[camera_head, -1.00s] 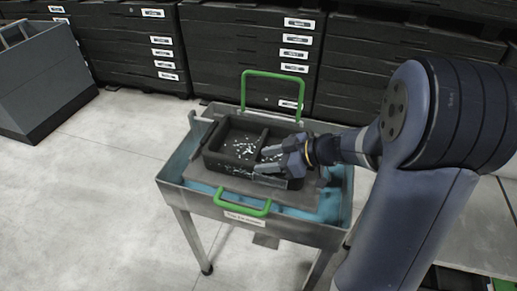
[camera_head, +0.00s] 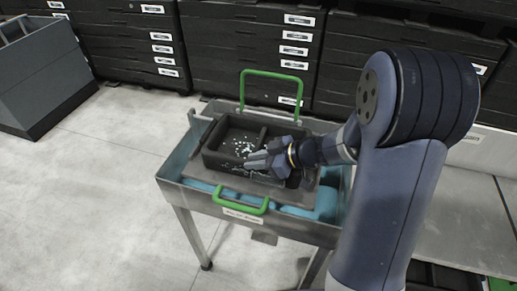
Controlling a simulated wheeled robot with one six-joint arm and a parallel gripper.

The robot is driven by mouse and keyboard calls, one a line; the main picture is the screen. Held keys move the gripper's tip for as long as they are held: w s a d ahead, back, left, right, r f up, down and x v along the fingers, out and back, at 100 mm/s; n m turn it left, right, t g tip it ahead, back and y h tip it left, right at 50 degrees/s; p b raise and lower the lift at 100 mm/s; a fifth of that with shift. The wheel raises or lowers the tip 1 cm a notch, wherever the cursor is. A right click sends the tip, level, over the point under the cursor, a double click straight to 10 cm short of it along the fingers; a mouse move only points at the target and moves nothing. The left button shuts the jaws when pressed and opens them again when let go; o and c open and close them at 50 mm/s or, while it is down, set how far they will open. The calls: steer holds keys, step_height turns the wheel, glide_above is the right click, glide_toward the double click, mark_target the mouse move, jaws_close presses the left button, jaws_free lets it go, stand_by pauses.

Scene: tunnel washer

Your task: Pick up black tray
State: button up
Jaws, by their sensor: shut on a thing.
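The black tray (camera_head: 218,161) sits on the grey board in the metal cart, in the middle of the head view. It has compartments with small white bits in them. My gripper (camera_head: 254,163) is at the tray's near right part, with its fingers over the tray's divider or near wall. The gripper is shut on the tray, though the exact contact is hard to see. The gripper and wrist hide the tray's right part.
The metal cart (camera_head: 177,182) has green handles at its front (camera_head: 241,206) and back (camera_head: 275,74). Blue liquid or lining shows at its edges. Dark drawer cabinets (camera_head: 240,45) stand behind. A grey bin (camera_head: 45,75) is at upper left. Floor at left is clear.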

jaws_close()
steer(key=shift+r, duration=0.1)
steer(key=shift+s+a+r+b, duration=0.2)
steer(key=shift+s+r+b, duration=0.15)
steer(key=shift+s+r, duration=0.2)
steer(key=s+a+r+b, duration=0.1)
steer(key=s+a+r, duration=0.1)
steer(key=s, duration=0.4)
steer(key=s+a+r+b, duration=0.1)
steer(key=s+a+r, duration=0.1)
steer(key=s+r, duration=0.2)
steer(key=shift+s+a+r, duration=0.2)
steer(key=shift+s+r, duration=0.2)
steer(key=shift+s, duration=0.65)
steer(key=shift+d, duration=0.1)
